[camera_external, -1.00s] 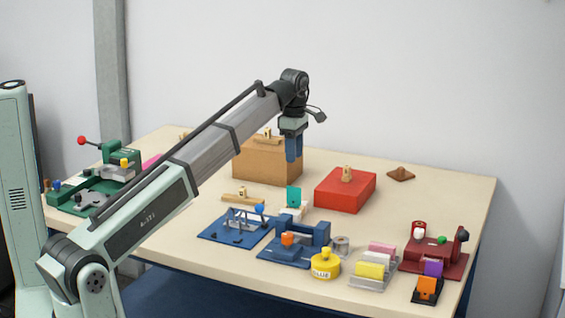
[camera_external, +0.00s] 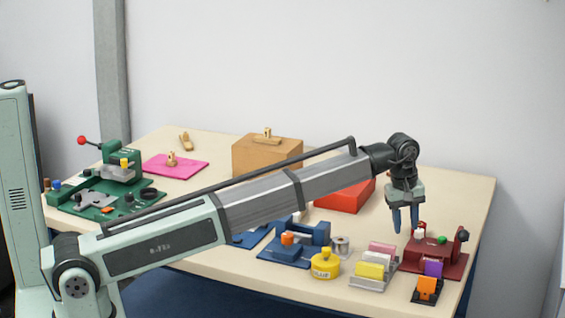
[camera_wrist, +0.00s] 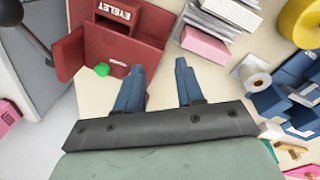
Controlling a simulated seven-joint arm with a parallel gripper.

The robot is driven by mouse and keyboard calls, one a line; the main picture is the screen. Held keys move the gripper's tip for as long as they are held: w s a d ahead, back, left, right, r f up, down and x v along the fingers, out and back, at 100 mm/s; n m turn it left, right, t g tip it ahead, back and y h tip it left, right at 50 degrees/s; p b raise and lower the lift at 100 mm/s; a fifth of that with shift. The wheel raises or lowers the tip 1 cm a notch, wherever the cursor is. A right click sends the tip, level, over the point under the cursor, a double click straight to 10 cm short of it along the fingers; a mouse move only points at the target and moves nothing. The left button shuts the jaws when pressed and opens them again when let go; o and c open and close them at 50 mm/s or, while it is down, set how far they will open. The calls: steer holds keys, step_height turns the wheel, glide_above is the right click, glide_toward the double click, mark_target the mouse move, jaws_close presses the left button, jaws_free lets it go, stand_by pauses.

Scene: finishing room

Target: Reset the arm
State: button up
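My gripper (camera_external: 405,220) hangs at the right side of the table, fingers pointing down, just left of and above the red eyelet station (camera_external: 435,255). In the wrist view its two blue fingers (camera_wrist: 160,85) stand apart with nothing between them, only bare tabletop beyond. The red station marked EYELET (camera_wrist: 115,40) is at the upper left there, with a green knob (camera_wrist: 102,69) near the left finger. My arm crosses the table from the left and hides part of the red box (camera_external: 345,195) and the blue fixtures.
A rack of coloured blocks (camera_external: 373,265), a yellow glue pot (camera_external: 325,264), an orange-and-black item (camera_external: 427,289) and a blue fixture (camera_external: 300,240) crowd the front. A brown box (camera_external: 267,155), pink mat (camera_external: 175,166) and green station (camera_external: 110,180) stand farther back and left. The back right is clear.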

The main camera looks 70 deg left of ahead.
steer(key=w+d+m+t+h, duration=0.2)
steer(key=d+m+t, duration=0.25)
steer(key=d, duration=3.05)
steer(key=s+a+f+m+g, duration=0.15)
steer(key=s+f, duration=0.25)
steer(key=f, duration=0.6)
steer(key=s+a+f+m, duration=0.2)
steer(key=s+a+f, duration=0.15)
steer(key=f, duration=0.55)
steer(key=s+a+f+m+g, duration=0.15)
steer(key=s+f, duration=0.25)
steer(key=f, duration=0.6)
steer(key=s+a+f+m+g+y, duration=0.2)
steer(key=s+a+f+g, duration=0.1)
steer(key=s+a+f, duration=0.95)
steer(key=s+a+f+m+g, duration=0.15)
steer(key=s+a+f, duration=0.35)
steer(key=s, duration=0.5)
steer(key=s+a+f+m+g, duration=0.15)
steer(key=s+a+f, duration=0.35)
steer(key=s, duration=0.5)
steer(key=s+a+f+g, duration=0.1)
steer(key=s+a+g, duration=0.1)
steer(key=s, duration=0.7)
steer(key=s+a+f+g, duration=0.1)
steer(key=s+a, duration=0.2)
steer(key=s, duration=0.7)
steer(key=shift+s+a+m+g, duration=0.15)
steer(key=shift+s+m+g, duration=0.2)
steer(key=shift+m, duration=0.1)
